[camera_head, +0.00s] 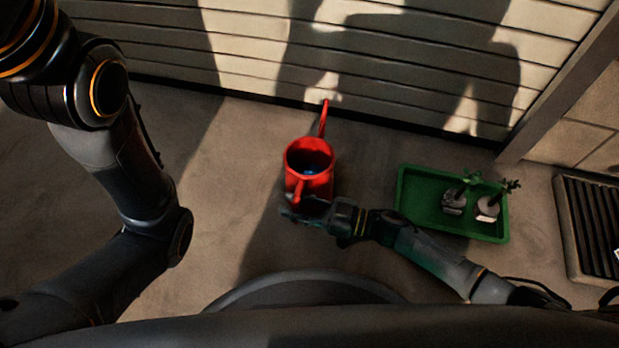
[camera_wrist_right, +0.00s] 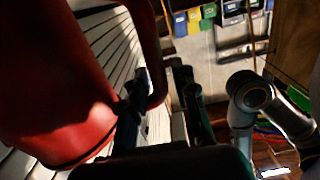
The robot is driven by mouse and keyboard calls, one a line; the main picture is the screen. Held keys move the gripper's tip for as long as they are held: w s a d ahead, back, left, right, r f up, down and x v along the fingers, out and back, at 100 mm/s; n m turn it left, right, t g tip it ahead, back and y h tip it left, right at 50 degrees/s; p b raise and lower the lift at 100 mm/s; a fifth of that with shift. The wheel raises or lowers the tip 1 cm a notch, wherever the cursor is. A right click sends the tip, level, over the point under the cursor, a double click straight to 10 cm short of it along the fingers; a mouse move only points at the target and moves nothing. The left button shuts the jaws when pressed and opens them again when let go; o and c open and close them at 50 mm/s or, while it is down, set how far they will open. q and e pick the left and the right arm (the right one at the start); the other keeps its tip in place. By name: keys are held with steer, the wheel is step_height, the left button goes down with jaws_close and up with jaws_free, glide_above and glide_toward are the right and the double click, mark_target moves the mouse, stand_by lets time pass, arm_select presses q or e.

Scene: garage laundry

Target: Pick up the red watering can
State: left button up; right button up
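The red watering can (camera_head: 322,160) stands in front of the slatted door, its spout pointing toward the door and its handle toward me. I cannot tell whether its base touches the floor. My right gripper (camera_head: 300,207) is at the handle, on the near side of the can. In the right wrist view the can's red body (camera_wrist_right: 50,80) fills the left side, and the handle (camera_wrist_right: 148,35) comes down by the dark fingers (camera_wrist_right: 160,105). The dark view hides whether the fingers close on the handle. My left gripper is out of view; only its arm shows at the left.
A green tray (camera_head: 418,212) with two small potted plants (camera_head: 487,207) lies right of the can, close to my right arm. A dark grate (camera_head: 590,225) is at the far right. The slatted door (camera_head: 400,60) bounds the back. Floor left of the can is clear.

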jaws_close()
